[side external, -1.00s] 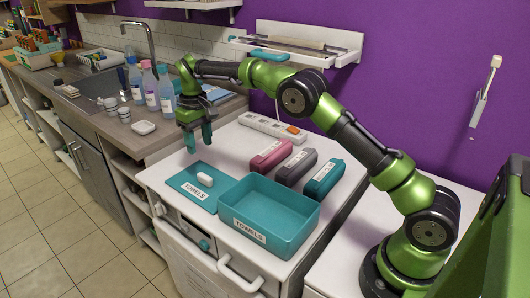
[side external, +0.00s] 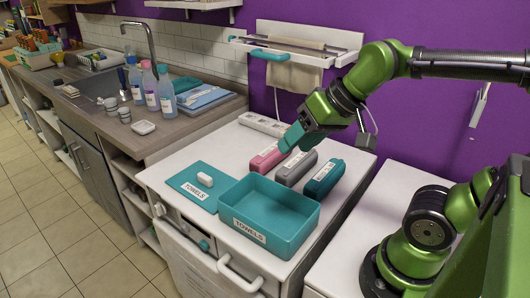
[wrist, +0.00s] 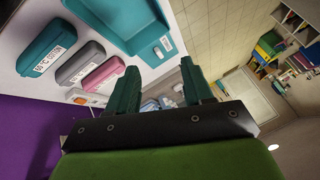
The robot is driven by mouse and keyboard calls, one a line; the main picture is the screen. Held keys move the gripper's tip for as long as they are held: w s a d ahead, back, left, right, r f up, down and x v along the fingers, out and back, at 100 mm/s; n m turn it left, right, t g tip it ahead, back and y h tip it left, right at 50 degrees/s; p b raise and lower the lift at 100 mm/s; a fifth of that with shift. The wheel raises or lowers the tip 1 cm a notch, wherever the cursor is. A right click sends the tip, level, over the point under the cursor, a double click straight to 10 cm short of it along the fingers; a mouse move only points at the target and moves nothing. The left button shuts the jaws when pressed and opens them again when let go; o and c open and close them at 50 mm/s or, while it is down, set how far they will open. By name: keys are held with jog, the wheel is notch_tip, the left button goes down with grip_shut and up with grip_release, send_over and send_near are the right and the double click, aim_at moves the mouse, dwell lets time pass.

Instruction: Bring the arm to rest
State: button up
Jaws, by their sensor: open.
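My gripper (side external: 292,138) is in the air at the right in the side view, above the row of small cases at the back of the white top. Its teal fingers point down and to the left. In the wrist view the two fingers (wrist: 160,88) stand apart with nothing held between them. My green and black arm is bent back toward its base at the right.
On the white top (side external: 165,173) are an open teal bin (side external: 302,228), its lid (side external: 183,186), and pink (side external: 262,160), grey (side external: 291,173) and teal (side external: 324,178) cases. A power strip (side external: 262,123) lies behind. A wall rack (side external: 290,45) with a hanging cloth is close by.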

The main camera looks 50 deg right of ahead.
jog(key=shift+s+f+t, duration=0.3)
jog(key=shift+s+f, duration=0.5)
jog(key=shift+s, duration=0.2)
